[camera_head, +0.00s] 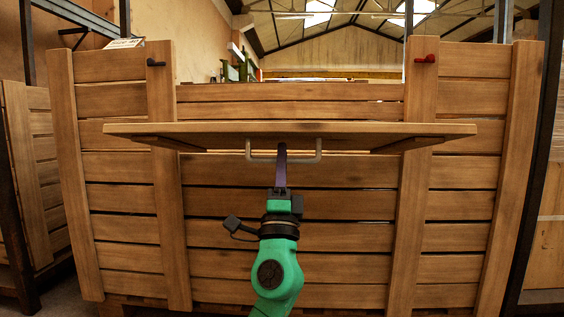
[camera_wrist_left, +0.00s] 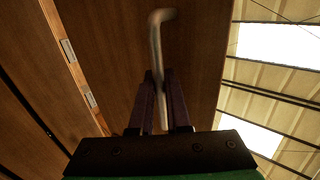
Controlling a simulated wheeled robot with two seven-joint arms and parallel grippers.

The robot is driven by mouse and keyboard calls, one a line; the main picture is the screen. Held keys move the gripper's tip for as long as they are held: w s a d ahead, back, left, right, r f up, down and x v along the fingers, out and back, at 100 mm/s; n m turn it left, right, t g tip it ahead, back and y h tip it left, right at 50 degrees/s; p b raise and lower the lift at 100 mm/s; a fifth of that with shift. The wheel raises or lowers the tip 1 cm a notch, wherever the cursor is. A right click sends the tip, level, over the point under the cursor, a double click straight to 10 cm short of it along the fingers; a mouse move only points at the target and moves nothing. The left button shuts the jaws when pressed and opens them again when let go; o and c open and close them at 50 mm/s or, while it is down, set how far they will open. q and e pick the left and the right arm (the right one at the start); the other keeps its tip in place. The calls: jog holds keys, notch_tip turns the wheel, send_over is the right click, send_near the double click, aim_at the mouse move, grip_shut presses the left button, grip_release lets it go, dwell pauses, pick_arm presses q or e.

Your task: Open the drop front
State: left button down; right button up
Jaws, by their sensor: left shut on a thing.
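The drop front (camera_head: 290,131) is a wooden board sticking out from the slatted crate wall, seen almost edge-on in the head view. A grey U-shaped handle (camera_head: 318,147) hangs from it. In the left wrist view the handle (camera_wrist_left: 156,42) is a bent metal bar beside the brown board face (camera_wrist_left: 200,60). My left gripper (camera_head: 282,160) is shut on the handle near its middle. In the left wrist view its dark fingers (camera_wrist_left: 163,100) lie on both sides of the bar. My right gripper is not in view.
The slatted crate wall (camera_head: 290,233) fills the middle. A black knob (camera_head: 156,62) is on its left upright and a red knob (camera_head: 425,58) on its right upright. More wooden slats (camera_head: 42,170) stand at far left, and dark metal posts (camera_head: 533,170) flank the crate.

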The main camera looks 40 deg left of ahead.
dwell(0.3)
pick_arm(q)
jog(key=c, duration=0.9)
grip_release()
